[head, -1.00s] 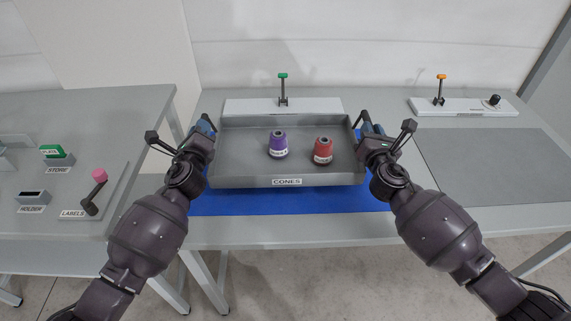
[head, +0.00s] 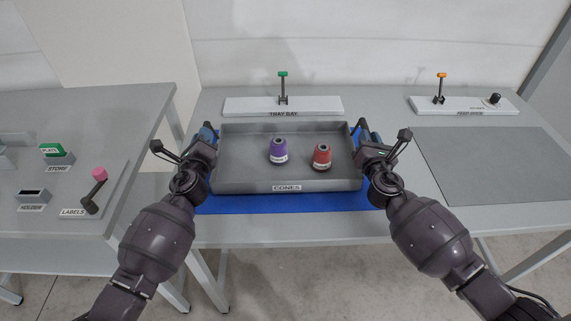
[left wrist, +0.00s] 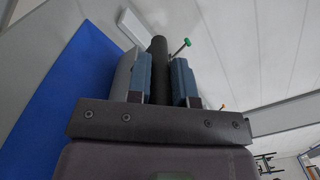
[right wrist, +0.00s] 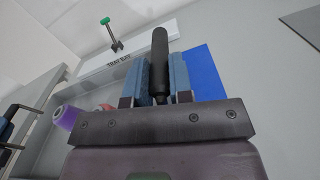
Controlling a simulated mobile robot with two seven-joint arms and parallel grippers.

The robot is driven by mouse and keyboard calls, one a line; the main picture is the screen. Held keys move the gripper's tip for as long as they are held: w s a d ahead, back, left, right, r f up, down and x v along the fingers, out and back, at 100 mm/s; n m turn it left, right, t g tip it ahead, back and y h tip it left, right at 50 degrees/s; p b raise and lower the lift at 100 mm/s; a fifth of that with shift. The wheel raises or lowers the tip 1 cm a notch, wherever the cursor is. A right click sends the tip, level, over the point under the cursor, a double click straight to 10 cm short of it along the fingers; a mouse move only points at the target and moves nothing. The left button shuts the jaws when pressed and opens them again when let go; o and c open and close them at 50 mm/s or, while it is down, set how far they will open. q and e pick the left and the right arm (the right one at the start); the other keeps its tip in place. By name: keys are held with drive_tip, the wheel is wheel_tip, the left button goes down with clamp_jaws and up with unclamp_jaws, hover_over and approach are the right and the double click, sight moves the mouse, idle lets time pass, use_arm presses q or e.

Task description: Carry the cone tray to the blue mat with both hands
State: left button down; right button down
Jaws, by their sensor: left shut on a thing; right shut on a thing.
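The grey cone tray (head: 235,186), labelled CONES, is level over the blue mat (head: 290,204). A purple cone (head: 279,150) and a red cone (head: 322,156) stand upright in it. My left gripper (head: 208,134) is shut on the tray's left handle, a dark bar between the fingers in the left wrist view (left wrist: 158,70). My right gripper (head: 366,136) is shut on the right handle, also a dark bar in the right wrist view (right wrist: 159,60). The mat shows along the tray's front and sides; its middle is hidden. I cannot tell whether the tray touches it.
Behind the tray is a white TRAY BAY strip (head: 240,106) with a green-topped lever (head: 283,86). A grey mat (head: 490,165) lies clear at right, below another strip with an orange-topped lever (head: 441,86). A left table holds a pink-knobbed lever (head: 98,175) and holders.

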use_arm(q)
drive_tip(key=shift+d+f, duration=0.4)
drive_tip(key=shift+f, duration=0.05)
use_arm(e)
drive_tip(key=shift+a+f, duration=0.4)
drive_tip(key=shift+f, duration=0.1)
use_arm(q)
drive_tip(key=c, duration=1.1)
unclamp_jaws()
drive_tip(key=shift+a, duration=0.1)
use_arm(e)
drive_tip(key=c, duration=1.1)
unclamp_jaws()
drive_tip(key=shift+d, duration=0.1)
use_arm(q)
drive_tip(key=shift+o, duration=0.4)
drive_tip(key=shift+f, duration=0.1)
use_arm(e)
drive_tip(key=shift+o, duration=0.4)
use_arm(q)
drive_tip(key=shift+a, duration=0.2)
use_arm(e)
drive_tip(key=shift+d, duration=0.15)
